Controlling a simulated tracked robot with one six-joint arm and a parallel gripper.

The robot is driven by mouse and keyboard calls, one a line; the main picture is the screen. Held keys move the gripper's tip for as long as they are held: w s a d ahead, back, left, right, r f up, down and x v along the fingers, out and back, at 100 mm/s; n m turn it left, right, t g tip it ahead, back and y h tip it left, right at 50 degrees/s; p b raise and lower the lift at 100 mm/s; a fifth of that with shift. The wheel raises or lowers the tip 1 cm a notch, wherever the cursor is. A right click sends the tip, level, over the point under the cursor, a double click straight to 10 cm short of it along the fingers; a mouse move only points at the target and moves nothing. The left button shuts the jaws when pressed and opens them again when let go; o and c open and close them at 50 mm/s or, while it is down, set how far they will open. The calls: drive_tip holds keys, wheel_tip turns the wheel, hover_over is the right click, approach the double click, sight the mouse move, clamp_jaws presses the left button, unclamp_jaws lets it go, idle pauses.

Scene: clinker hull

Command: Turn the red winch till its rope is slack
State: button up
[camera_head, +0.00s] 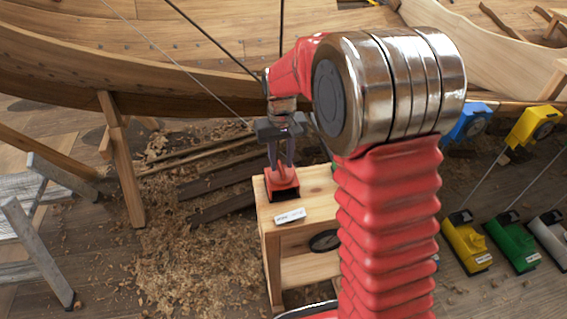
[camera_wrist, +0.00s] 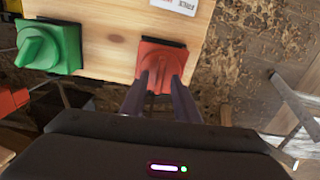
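The red winch (camera_head: 283,190) sits on top of the wooden bench (camera_head: 318,203) near its left end. In the wrist view the red winch (camera_wrist: 160,52) has a raised red knob facing up toward me. My gripper (camera_head: 281,163) points down at the winch. In the wrist view, my gripper's (camera_wrist: 161,80) two fingers stand apart, with their tips at either side of the knob. I cannot tell whether they press on it. Which line is the red winch's rope, and whether it is tight, I cannot make out.
A green winch (camera_wrist: 45,46) is on the same bench, beside the red one. A white label (camera_head: 290,215) lies in front. The wooden hull (camera_head: 180,75) rises behind, with thin taut-looking lines above. Yellow (camera_head: 465,243) and green (camera_head: 513,247) units stand at right; a grey ladder (camera_head: 35,240) stands left.

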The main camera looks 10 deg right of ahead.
wheel_tip(320, 180, up, 12)
idle(0.5)
drive_tip(key=shift+s+r, duration=0.1)
drive_tip(key=shift+r, duration=0.05)
drive_tip(key=s+d+r+t, duration=0.1)
drive_tip(key=s+r+t, duration=0.35)
drive_tip(key=s, duration=0.85)
drive_tip(key=s+d+f+t, duration=0.1)
drive_tip(key=s, duration=1.2)
drive_tip(key=shift+s+d+f+m, duration=0.15)
drive_tip(key=shift+m, duration=0.15)
